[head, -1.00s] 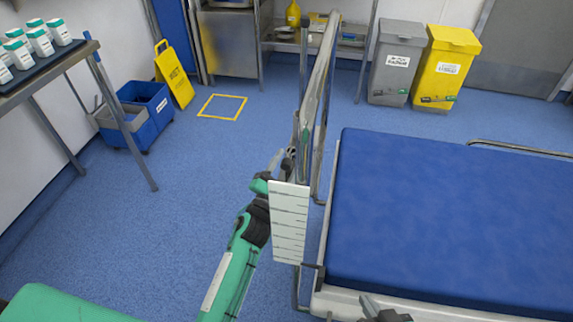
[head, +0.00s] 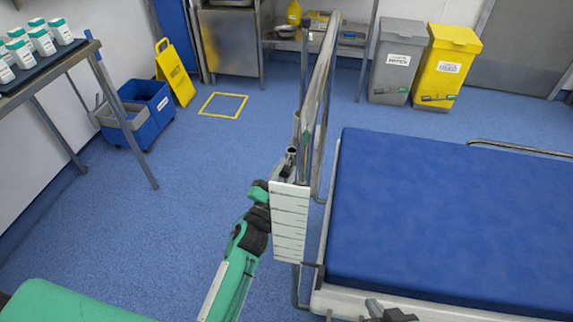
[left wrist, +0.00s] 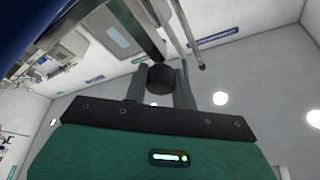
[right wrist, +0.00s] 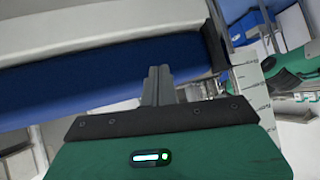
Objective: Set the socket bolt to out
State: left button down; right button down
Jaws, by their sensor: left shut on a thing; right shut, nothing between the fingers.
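In the left wrist view, a dark round knob (left wrist: 161,78), apparently the socket bolt's, sits between the fingers of my left gripper (left wrist: 160,92), which is shut on it. In the head view my left gripper (head: 272,192) is at the near end of the bed's raised rail, just below a grey metal socket (head: 288,163); its fingers are hidden behind a white marked plate (head: 290,222). How far the bolt stands out cannot be told. My right gripper (head: 388,312) is at the bottom of the head view by the bed's near edge. It is shut and empty in the right wrist view (right wrist: 158,82).
The blue bed (head: 450,220) fills the right side. Its metal rail (head: 318,85) rises beside my left gripper. A table with white bottles (head: 40,42), a blue bucket (head: 148,110) and a yellow floor sign (head: 175,72) stand left. The floor between is clear.

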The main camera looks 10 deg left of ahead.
pick_arm(q)
jog(key=shift+f, duration=0.1)
jog(key=c, duration=1.1)
grip_release()
jog(key=shift+s, duration=0.15)
jog(key=shift+c, duration=0.2)
jog(key=shift+r, duration=0.5)
notch_tip(320, 180, up, 11)
jog(key=p, duration=0.4)
pick_arm(e)
jog(key=s+d+r+g+h, duration=0.25)
jog(key=s+d+g, duration=0.25)
jog(key=d, duration=0.3)
pick_arm(q)
notch_tip(320, 180, up, 8)
jog(key=p, duration=0.3)
send_over(284, 170)
jog(key=shift+d, duration=0.1)
pick_arm(e)
notch_tip(284, 170, down, 6)
jog(key=g, duration=0.1)
jog(key=shift+w+a+m+h, duration=0.15)
jog(key=shift+w+m+h, duration=0.2)
jog(key=shift+w+m, duration=0.05)
